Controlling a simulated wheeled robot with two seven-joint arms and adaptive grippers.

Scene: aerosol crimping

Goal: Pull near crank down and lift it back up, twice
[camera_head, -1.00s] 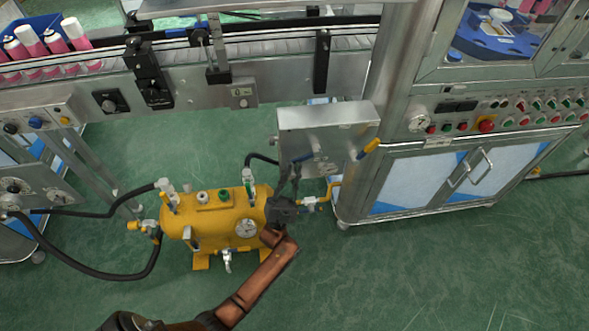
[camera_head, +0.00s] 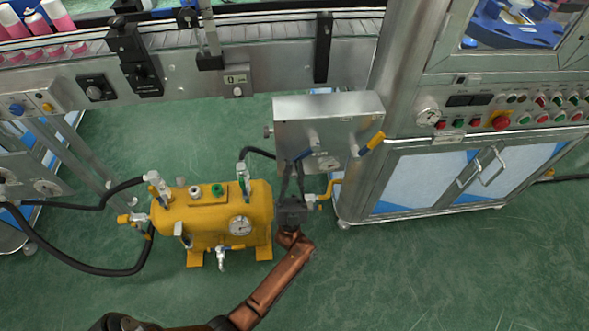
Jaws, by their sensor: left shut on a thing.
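A silver box (camera_head: 326,112) stands beside the machine cabinet and carries two cranks. The near crank, with a blue handle (camera_head: 304,154), is on the box's left front. A second crank with a yellow-and-blue handle (camera_head: 372,143) is on its right side, apart from my gripper. My left gripper (camera_head: 297,165) comes up from below, with its dark fingers shut on the near crank's handle. The fingers hide part of that handle. My right gripper is not in view.
A yellow tank (camera_head: 210,218) with valves, a gauge and black hoses stands just left of my gripper. A conveyor (camera_head: 270,40) runs behind. The machine cabinet (camera_head: 430,180) stands to the right. The green floor in front is open.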

